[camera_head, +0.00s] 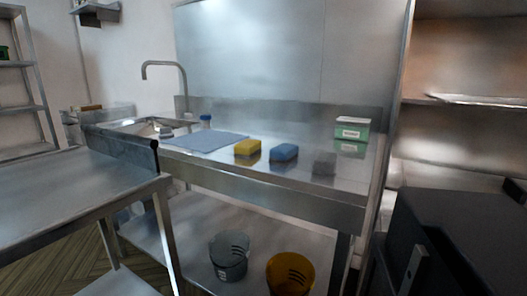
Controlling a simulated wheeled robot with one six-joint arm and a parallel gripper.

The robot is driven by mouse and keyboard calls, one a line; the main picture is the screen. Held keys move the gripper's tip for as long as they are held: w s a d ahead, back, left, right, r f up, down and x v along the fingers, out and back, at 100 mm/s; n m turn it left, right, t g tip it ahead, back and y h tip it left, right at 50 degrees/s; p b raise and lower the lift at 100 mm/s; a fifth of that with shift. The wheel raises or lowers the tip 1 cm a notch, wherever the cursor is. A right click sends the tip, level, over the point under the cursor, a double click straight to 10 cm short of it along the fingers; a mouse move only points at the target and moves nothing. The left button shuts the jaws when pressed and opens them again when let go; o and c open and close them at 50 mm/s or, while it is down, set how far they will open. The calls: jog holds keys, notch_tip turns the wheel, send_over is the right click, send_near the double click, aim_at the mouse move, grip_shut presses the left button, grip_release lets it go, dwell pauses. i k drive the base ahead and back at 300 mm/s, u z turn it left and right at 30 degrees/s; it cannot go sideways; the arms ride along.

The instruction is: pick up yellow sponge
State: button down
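The yellow sponge (248,147) lies on the steel counter (232,170), near its front edge. It sits between a blue-grey cloth on its left and a blue sponge (284,152) on its right, apart from the blue sponge. Nothing covers it in the head view. My gripper is not in view.
The blue-grey cloth (205,141) lies left of the sponge, with a sink and faucet (165,64) beyond. A grey block (324,162) and a green-white box (352,129) stand to the right. Buckets (290,274) sit on the lower shelf. Another steel table (70,195) is front left.

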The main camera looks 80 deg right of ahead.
aim_at(248, 148)
jog(key=z, duration=1.5)
jog(key=k, duration=0.25)
jog(key=z, duration=1.05)
